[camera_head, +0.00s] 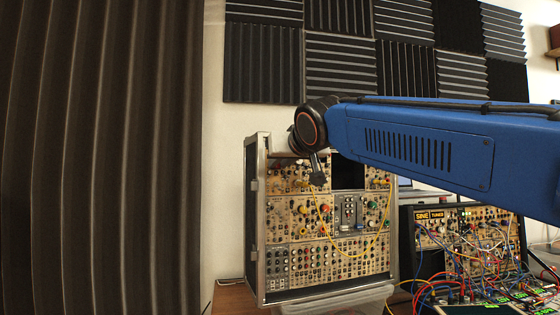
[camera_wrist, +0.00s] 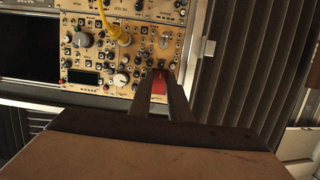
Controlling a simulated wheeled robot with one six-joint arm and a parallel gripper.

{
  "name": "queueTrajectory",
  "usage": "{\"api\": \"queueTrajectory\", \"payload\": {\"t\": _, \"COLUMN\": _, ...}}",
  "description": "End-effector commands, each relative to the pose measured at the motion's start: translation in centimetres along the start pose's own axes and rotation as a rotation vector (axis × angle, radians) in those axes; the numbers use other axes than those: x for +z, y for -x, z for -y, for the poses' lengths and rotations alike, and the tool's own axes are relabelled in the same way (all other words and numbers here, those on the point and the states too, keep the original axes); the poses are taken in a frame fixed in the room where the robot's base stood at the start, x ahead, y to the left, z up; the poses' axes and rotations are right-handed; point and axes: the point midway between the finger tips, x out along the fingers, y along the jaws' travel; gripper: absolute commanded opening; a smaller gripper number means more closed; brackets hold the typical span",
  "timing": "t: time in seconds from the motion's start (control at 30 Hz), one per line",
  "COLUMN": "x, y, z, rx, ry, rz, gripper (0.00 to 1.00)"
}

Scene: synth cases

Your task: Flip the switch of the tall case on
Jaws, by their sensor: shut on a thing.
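The tall case (camera_head: 254,215) stands upright on a wooden surface, filled with cream panels of knobs and jacks. My gripper (camera_head: 318,181) is at the upper left of its front, left of a dark empty opening. In the wrist view my gripper (camera_wrist: 160,78) has its two fingers close together on a red switch (camera_wrist: 159,86) on a cream panel of the case (camera_wrist: 255,112). The fingers hide the switch's sides, and I cannot tell its position. In the head view the switch cannot be made out.
Yellow cables (camera_head: 326,232) hang across the front of the case. A lower case with many patch cables (camera_head: 470,245) stands at the right. A dark ribbed curtain (camera_head: 100,160) fills the left side. Acoustic foam panels (camera_head: 340,62) cover the wall above.

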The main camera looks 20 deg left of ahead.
Motion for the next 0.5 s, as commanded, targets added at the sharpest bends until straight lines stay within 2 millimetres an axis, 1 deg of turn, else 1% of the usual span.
{"api": "queueTrajectory", "payload": {"t": 0.2, "x": 0.29, "y": -0.06, "z": -0.13, "rx": 0.000, "ry": 0.003, "rz": -0.087, "gripper": 0.00}}
{"api": "queueTrajectory", "payload": {"t": 0.5, "x": 0.29, "y": 0.00, "z": 0.01, "rx": -0.005, "ry": 0.002, "rz": -0.110, "gripper": 0.00}}
